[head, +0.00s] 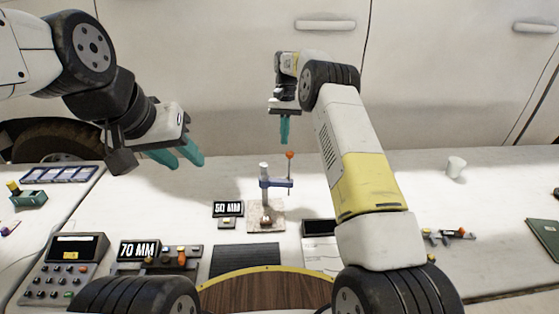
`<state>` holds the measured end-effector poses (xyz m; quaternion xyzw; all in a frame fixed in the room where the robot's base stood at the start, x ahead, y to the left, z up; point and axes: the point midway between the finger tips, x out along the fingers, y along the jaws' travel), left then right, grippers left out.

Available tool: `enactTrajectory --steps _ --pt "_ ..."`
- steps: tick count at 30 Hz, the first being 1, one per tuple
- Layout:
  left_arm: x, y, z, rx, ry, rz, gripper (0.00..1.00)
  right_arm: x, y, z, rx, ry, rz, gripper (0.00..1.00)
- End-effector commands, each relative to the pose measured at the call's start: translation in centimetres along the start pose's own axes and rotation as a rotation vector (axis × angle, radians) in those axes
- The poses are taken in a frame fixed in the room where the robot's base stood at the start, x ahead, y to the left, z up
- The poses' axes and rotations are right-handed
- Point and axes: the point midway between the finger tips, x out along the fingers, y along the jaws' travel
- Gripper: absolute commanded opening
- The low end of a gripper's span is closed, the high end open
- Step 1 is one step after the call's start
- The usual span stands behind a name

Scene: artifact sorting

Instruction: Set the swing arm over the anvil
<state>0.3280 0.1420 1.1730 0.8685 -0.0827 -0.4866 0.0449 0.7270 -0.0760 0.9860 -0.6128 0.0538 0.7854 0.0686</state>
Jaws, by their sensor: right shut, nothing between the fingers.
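A small stand with a pale post (264,172) rises from a square speckled base (265,226). Its blue-grey swing arm (279,184) reaches from the post to the right, with an orange ball knob (290,155) on a stalk near its outer end. A small brownish piece on the base, perhaps the anvil (266,219), lies below the post, left of the arm's outer end. My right gripper (284,142) is shut and empty, pointing down just above the knob in the picture; contact does not show. My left gripper (186,163) is open and empty, up left of the stand.
A "50 MM" sign (228,209) stands left of the base, and a "70 MM" sign (139,250) further left. A keypad console (68,262), a dark ribbed mat (246,259) and a dark-screened box (319,228) are nearer. A white cup (456,167) stands right.

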Motion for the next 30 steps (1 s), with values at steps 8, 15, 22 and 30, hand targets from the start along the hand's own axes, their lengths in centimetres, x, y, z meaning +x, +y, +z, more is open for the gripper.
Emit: enactTrajectory --steps 8,15,22,30 --pt "0.0 0.0 0.0 0.000 0.000 0.000 0.36 2.1 0.1 0.1 0.000 -0.004 0.001 0.00" --pt "0.0 0.0 0.0 0.000 0.000 0.000 0.36 7.2 0.0 0.1 0.000 -0.004 0.000 0.00" --pt "0.0 0.0 0.0 0.000 0.000 0.000 0.36 10.2 0.0 1.2 -0.001 0.001 -0.001 0.00" --pt "0.0 0.0 0.0 0.000 0.000 0.000 0.36 10.8 0.0 3.5 -0.001 0.000 0.000 0.00"
